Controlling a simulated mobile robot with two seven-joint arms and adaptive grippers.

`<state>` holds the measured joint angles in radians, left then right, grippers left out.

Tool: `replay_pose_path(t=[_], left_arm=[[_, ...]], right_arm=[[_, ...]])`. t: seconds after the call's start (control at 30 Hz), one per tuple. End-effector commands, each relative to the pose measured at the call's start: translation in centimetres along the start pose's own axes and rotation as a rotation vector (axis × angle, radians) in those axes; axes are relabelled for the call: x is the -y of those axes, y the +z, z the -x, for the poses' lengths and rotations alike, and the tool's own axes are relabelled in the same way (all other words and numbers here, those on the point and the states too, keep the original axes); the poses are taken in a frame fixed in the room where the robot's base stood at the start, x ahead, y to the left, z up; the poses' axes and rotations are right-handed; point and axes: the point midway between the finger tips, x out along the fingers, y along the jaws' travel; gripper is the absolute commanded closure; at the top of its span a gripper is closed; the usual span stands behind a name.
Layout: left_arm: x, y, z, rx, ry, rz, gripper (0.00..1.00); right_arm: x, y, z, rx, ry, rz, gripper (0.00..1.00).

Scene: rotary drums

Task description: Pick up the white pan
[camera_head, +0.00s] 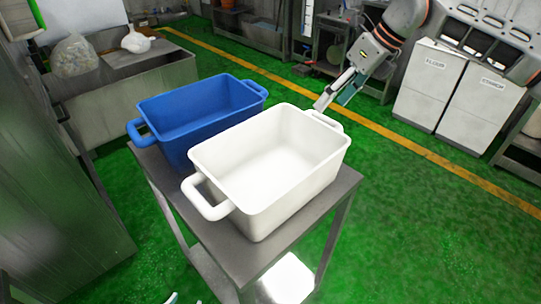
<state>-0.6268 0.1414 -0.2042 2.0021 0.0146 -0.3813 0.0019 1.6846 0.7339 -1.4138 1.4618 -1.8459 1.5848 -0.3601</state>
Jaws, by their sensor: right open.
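The white pan (272,165) is a deep rectangular pan with a loop handle at each end. It stands upright and empty on a grey metal table (245,255). Its near handle (208,203) points to the lower left, and its far handle (326,121) is at the upper right. My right gripper (334,101) is open and empty, close to the far handle; I cannot tell whether it touches. At the bottom edge, small pale tips show that may be my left gripper (184,299); the rest is out of frame.
A blue pan (196,113) stands beside the white one, to its left. White bins (430,84) labelled flour and starch stand at the right back. A metal trough (120,100) with bags is at the left back. Green floor lies open right of the table.

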Motion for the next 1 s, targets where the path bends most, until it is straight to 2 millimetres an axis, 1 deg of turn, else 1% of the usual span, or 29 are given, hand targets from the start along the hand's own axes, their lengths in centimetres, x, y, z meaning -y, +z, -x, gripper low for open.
replay_pose_path(t=[0.1,0.3,0.47,0.7,0.8,0.97,1.0], left_arm=[[-0.3,0.8,0.3,0.013,0.004,0.002,0.60],[-0.6,1.9,0.4,0.031,0.008,0.002,0.60],[-0.6,1.9,0.3,0.030,0.007,0.000,0.60],[-0.4,1.4,0.0,0.019,0.004,-0.002,0.60],[-0.3,1.1,0.0,0.014,0.002,-0.003,0.60],[-0.1,0.9,-0.1,0.010,0.000,-0.004,0.60],[-0.1,0.8,-0.1,0.010,-0.001,-0.004,0.60]], right_arm=[[0.6,-0.8,-0.7,-0.030,-0.026,0.002,0.37],[0.6,-0.9,-2.7,-0.029,-0.026,0.000,0.37],[0.4,-1.0,-4.0,-0.030,-0.024,0.001,0.37],[0.3,-1.1,-7.4,-0.028,-0.023,0.000,0.37],[0.3,-1.1,-7.9,-0.027,-0.024,0.000,0.37],[0.3,-1.0,-7.8,-0.026,-0.024,0.000,0.37],[0.3,-1.0,-7.8,-0.026,-0.024,0.000,0.42]])
